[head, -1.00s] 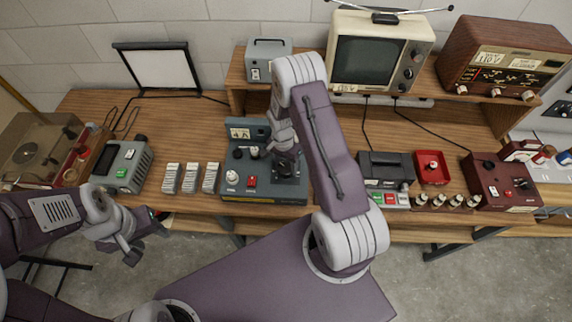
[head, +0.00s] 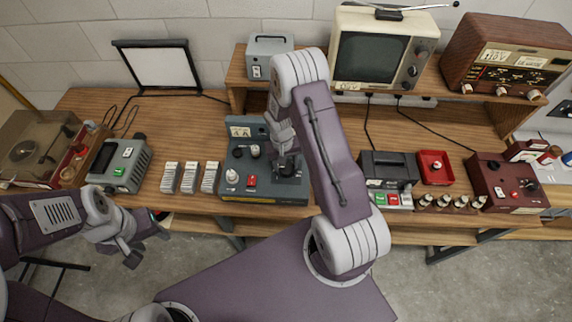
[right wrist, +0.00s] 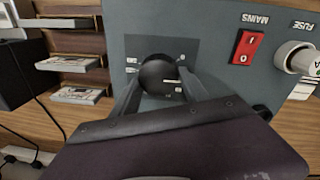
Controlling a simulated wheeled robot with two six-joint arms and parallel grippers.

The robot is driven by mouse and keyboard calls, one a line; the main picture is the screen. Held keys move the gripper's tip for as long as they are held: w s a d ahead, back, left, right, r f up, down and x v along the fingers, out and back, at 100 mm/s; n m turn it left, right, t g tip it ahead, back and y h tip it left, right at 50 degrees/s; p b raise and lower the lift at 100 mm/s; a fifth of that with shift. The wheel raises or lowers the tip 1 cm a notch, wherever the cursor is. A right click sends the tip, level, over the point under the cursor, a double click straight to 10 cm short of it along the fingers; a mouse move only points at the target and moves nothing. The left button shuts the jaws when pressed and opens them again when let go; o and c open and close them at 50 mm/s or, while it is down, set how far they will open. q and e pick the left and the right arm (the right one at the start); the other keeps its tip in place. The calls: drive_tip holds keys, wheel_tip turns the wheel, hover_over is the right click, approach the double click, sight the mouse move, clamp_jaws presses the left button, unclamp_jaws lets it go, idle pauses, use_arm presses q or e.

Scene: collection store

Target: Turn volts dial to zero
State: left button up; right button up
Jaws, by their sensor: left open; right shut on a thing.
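A grey-blue instrument unit (head: 225,180) with meters at its back stands near the table's front edge. It also shows in the right wrist view (right wrist: 205,25). In the right wrist view a round black dial (right wrist: 158,75) sits on its sloping panel, with small white marks around it that are too small to read. My right gripper (right wrist: 160,88) is shut on this dial, one finger on each side. In the head view my right gripper (head: 286,160) covers most of the dial. My left gripper (head: 148,242) is open and empty, in front of the table at the left.
On the same panel are a red MAINS switch (right wrist: 249,47) and a pale FUSE holder (right wrist: 294,58). Several white-labelled blocks (head: 190,177) stand left of the unit. A red tray (head: 435,167) lies to the right.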

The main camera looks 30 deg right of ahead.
sight(284, 168)
drive_tip(key=n, duration=0.3)
drive_tip(key=shift+a+n, duration=0.1)
drive_tip(key=shift+n, duration=0.2)
drive_tip(key=shift+s+n+p, duration=0.1)
drive_tip(key=shift+n+p, duration=0.35)
drive_tip(key=shift+n, duration=1.55)
drive_tip(key=shift+n+t, duration=0.3)
drive_tip(key=o, duration=1.4)
drive_tip(key=shift+c, duration=0.2)
drive_tip(key=shift+s, duration=0.1)
wheel_tip(284, 168, up, 9)
drive_tip(key=b, duration=0.1)
drive_tip(key=shift+s+a+b, duration=0.15)
drive_tip(key=shift+a+b, duration=0.15)
drive_tip(key=shift+b, duration=0.05)
